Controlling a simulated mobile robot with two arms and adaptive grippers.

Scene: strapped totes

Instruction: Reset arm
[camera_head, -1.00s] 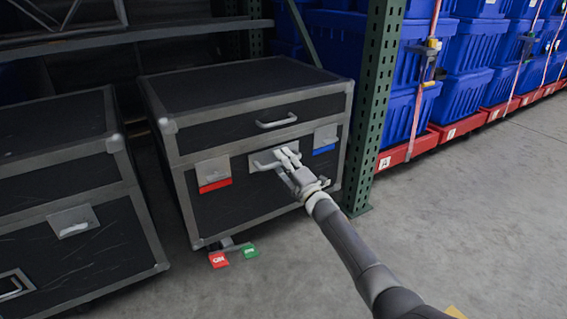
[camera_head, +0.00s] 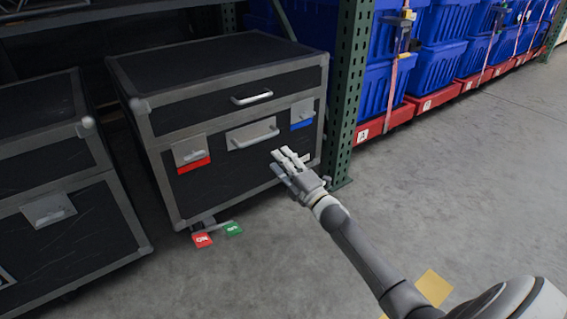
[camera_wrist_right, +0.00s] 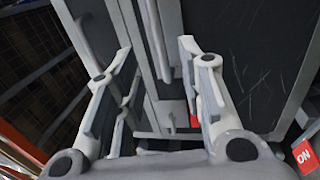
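My right gripper (camera_head: 289,163) is in front of the lower right of a black case (camera_head: 220,190) with grey metal edges. In the right wrist view the gripper (camera_wrist_right: 158,75) has its fingers spread apart, with nothing held between them. The case front has an upper handle (camera_head: 252,97), a middle handle plate (camera_head: 253,136), a latch with a red strip (camera_head: 194,165) and a latch with a blue strip (camera_head: 302,125). My left gripper is not in view.
A second black case (camera_head: 62,200) stands at the left. A green perforated post (camera_head: 349,95) rises right of the case. Strapped blue totes (camera_head: 440,65) sit on red bases behind. Red (camera_head: 202,240) and green (camera_head: 234,228) tabs are low in front. The floor at right is clear.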

